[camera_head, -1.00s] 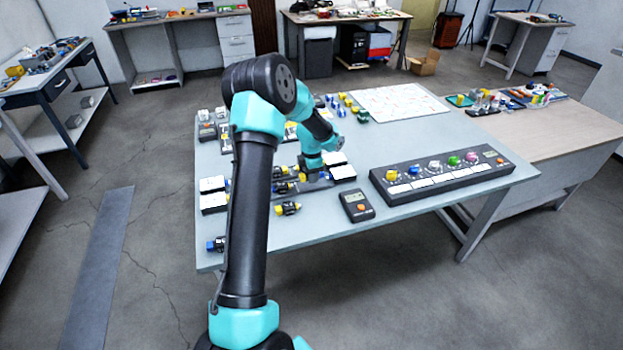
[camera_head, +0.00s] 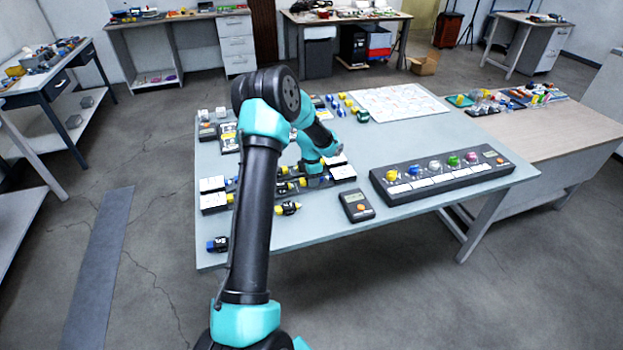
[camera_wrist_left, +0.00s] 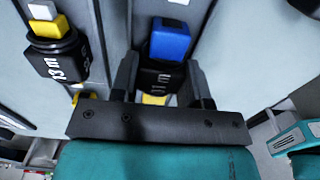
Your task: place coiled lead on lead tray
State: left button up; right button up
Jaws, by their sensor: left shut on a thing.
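My left gripper (camera_head: 314,180) is low over the dark tray area on the near part of the table. In the left wrist view the gripper (camera_wrist_left: 160,85) is shut on a black-bodied piece (camera_wrist_left: 162,76) with a blue block end (camera_wrist_left: 170,40) and some yellow at its near end. I cannot tell whether this piece rests on something. No coiled lead can be made out for certain. A dark tray (camera_head: 232,208) with white-topped ends lies under and beside my arm, partly hidden by it; I cannot tell whether it is the lead tray. My right gripper is not in view.
A handheld meter (camera_head: 357,205) and a long panel with coloured knobs (camera_head: 442,178) stand to the right. A white sheet (camera_head: 400,103) lies behind.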

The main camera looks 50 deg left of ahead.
pick_arm(q)
jog(key=o, duration=0.5)
jog(key=shift+f, duration=0.15)
jog(key=o, duration=0.5)
jog(key=shift+c, duration=0.2)
notch_tip(320, 180, up, 12)
jog(key=shift+r, duration=0.2)
